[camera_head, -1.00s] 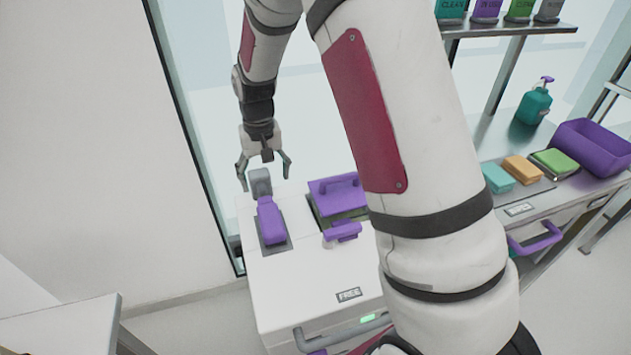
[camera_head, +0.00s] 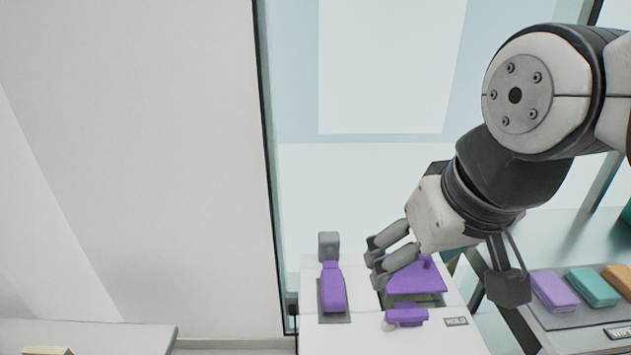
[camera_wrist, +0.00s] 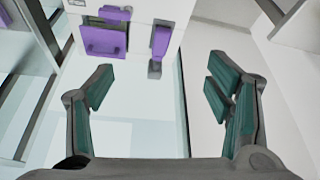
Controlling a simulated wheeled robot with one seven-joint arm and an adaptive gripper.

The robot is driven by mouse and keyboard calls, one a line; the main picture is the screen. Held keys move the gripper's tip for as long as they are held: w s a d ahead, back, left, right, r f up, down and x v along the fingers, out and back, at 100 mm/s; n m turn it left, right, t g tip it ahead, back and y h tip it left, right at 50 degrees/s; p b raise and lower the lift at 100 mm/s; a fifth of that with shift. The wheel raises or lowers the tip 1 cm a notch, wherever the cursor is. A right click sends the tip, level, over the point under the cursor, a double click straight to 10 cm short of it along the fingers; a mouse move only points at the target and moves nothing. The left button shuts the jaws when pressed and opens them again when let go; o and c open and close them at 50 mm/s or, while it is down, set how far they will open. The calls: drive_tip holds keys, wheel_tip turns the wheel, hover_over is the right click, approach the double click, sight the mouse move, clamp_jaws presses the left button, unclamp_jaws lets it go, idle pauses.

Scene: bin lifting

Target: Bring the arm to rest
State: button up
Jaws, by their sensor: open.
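A glass panel stands behind, and a plain wall fills the left.

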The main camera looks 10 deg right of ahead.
drive_tip(key=shift+s+f, duration=0.1)
drive_tip(key=shift+s, duration=0.85)
